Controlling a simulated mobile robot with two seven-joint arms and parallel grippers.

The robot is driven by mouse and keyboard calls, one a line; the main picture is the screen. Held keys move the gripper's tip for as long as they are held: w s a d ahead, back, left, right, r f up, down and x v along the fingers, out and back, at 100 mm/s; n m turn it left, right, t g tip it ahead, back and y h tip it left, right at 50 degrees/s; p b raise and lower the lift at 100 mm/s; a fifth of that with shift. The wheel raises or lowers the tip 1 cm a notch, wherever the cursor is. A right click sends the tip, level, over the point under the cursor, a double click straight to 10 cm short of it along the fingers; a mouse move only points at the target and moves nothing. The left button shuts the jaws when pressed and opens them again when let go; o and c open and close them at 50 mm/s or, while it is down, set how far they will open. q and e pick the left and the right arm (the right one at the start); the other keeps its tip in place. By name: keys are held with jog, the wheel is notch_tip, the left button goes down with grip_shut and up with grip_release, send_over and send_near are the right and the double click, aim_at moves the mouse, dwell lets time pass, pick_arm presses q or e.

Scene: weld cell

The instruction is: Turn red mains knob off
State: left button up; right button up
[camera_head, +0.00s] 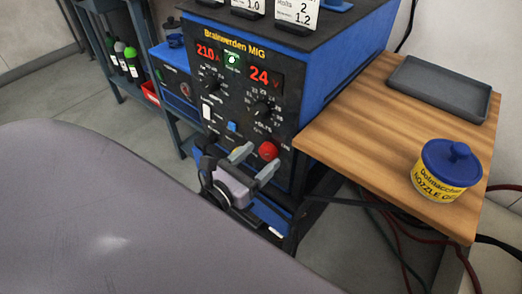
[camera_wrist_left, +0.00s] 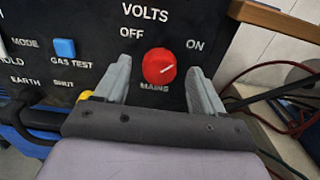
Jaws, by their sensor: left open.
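The red mains knob (camera_head: 268,151) is on the lower right front of the black-faced welder (camera_head: 218,122). In the left wrist view the knob (camera_wrist_left: 158,74) has a white mark pointing right and slightly up, toward the ON label (camera_wrist_left: 195,44); the OFF label (camera_wrist_left: 131,32) is at upper left. My left gripper (camera_head: 256,160) is open in front of the panel. In the left wrist view its grey fingers stand on either side of the knob, with visible gaps. Whether the fingertips reach past the knob's face is unclear. My right gripper is not in view.
The welder's displays (camera_head: 260,76) are lit. A blue button (camera_wrist_left: 65,48) lies left of the knob. A wooden table (camera_head: 370,130) on the right holds a grey tray (camera_head: 440,88) and a blue-lidded yellow tub (camera_head: 446,172). Cables (camera_head: 400,225) hang below the table.

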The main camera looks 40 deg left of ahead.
pick_arm(q)
jog(key=shift+w, duration=0.6)
jog(key=shift+w+d, duration=0.1)
jog(key=shift+w, duration=0.05)
jog(key=c, duration=1)
